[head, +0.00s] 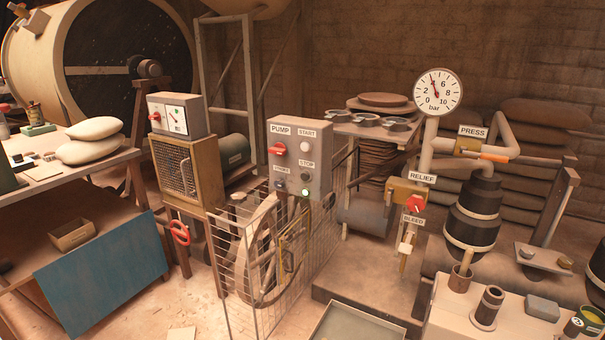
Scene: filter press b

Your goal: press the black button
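The grey PUMP control box (299,158) stands in the middle of the head view, on top of a wire mesh guard. A small dark, black-looking button (305,177) sits on its front face below the STOP label. A white button (305,146) is above it under START. A red rotary switch (278,149) is at the upper left of the face, and a small dark control (280,187) is at the lower left. Neither of my grippers shows in the head view.
The mesh guard (243,290) encloses a wheel under the box. A workbench (100,160) with pale sacks is at the left. A tray (357,325) lies at the front.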

